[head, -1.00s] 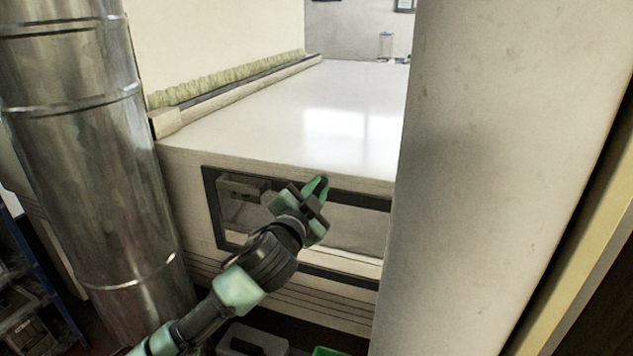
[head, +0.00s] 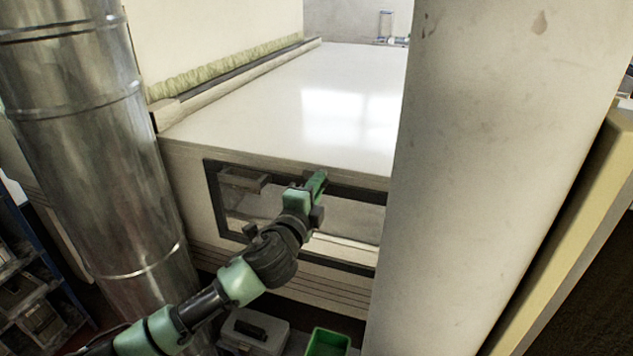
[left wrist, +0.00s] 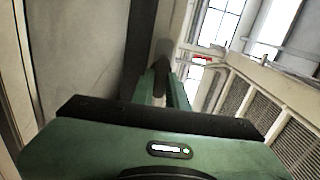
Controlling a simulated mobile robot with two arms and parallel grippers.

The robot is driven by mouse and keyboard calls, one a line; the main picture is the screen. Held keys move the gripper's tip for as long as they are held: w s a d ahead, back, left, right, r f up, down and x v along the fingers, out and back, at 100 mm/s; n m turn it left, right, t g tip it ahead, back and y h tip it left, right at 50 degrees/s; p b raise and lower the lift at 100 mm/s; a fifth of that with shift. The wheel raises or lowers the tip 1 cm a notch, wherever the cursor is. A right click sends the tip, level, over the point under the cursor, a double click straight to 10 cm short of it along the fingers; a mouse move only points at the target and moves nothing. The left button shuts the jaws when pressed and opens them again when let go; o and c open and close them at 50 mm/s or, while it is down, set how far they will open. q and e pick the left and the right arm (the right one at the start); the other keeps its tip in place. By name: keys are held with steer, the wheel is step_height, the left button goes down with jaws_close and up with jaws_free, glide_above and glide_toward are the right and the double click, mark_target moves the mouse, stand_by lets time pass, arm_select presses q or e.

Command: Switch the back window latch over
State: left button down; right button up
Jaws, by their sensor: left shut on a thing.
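The window (head: 230,228) is a dark-framed pane in the near side of the cream tunnel housing. My left gripper (head: 319,184) is at the top edge of its frame, right of a grey block (head: 240,181) at the frame's upper left. Its green fingers (left wrist: 165,88) are close together in the left wrist view, shut on a small dark part that I take for the latch. The fingers hide most of the latch, so I cannot tell which way it points. My right gripper is not in view.
A shiny metal duct (head: 95,150) stands at left and a broad pale column (head: 490,170) at right, with the arm between them. A grey case (head: 253,330) and a green bin (head: 327,343) sit on the floor below. The tunnel top (head: 290,100) is clear.

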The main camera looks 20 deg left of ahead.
arm_select(q)
steer(key=shift+m, duration=0.3)
steer(key=c, duration=1.4)
jaws_free()
steer(key=shift+s, duration=0.1)
steer(key=s+b, duration=0.2)
steer(key=s, duration=0.5)
steer(key=shift+s+b, duration=0.3)
steer(key=shift+b, duration=0.05)
steer(key=shift+a+f, duration=0.1)
steer(key=shift+f, duration=0.05)
